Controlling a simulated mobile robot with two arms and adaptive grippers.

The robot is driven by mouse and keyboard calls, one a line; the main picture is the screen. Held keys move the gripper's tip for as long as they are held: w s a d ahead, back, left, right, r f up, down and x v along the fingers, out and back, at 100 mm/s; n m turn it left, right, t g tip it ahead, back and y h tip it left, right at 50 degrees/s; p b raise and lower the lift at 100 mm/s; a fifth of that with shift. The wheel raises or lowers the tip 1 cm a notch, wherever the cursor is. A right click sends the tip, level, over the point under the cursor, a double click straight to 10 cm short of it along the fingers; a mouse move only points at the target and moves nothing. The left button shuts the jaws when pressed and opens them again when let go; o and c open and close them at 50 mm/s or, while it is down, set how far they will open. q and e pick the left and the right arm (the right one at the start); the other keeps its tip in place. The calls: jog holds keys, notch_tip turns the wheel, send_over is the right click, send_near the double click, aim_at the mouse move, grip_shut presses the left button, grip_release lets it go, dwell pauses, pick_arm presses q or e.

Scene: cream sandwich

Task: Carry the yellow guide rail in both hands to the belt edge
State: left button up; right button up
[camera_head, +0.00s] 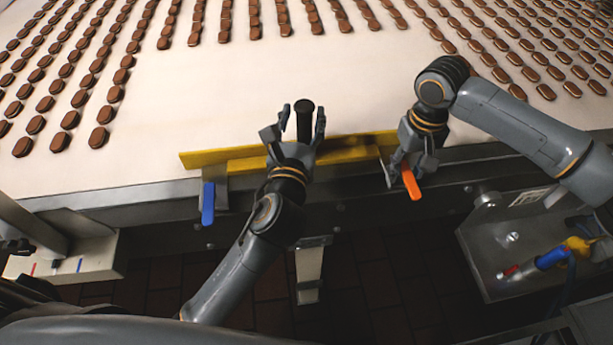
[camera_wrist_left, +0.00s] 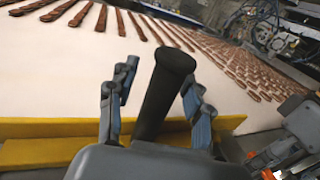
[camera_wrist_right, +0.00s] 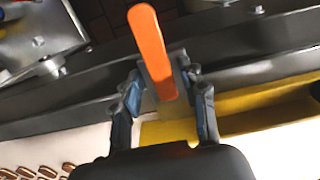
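The yellow guide rail (camera_head: 220,156) lies along the near edge of the cream belt. A black upright post (camera_head: 304,115) stands at its middle; its foot is hidden. My left gripper (camera_head: 303,122) is open, with one finger on each side of the post. The left wrist view shows gaps between the fingers and the post (camera_wrist_left: 165,90). My right gripper (camera_head: 405,163) is at the rail's right end, by the clamp with the orange lever (camera_head: 411,184). In the right wrist view its fingers stand apart on either side of the orange lever's bracket (camera_wrist_right: 163,85).
A clamp with a blue lever (camera_head: 208,203) sits at the rail's left end. Rows of brown biscuits (camera_head: 100,137) cover the belt's far part and sides. The bare belt (camera_head: 215,85) behind the rail is clear. A metal box (camera_head: 510,245) stands at the right.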

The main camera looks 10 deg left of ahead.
pick_arm(q)
jog(key=shift+f, duration=0.1)
pick_arm(e)
jog(key=shift+a, duration=0.1)
pick_arm(q)
jog(key=shift+s+d+f, duration=0.1)
jog(key=shift+s, duration=0.1)
pick_arm(e)
jog(key=shift+r, duration=0.1)
jog(key=shift+a, duration=0.1)
jog(key=shift+r, duration=0.15)
pick_arm(q)
jog(key=s, duration=1.1)
jog(key=shift+s+d, duration=0.25)
jog(key=shift+d, duration=0.1)
pick_arm(e)
notch_tip(320, 180, up, 12)
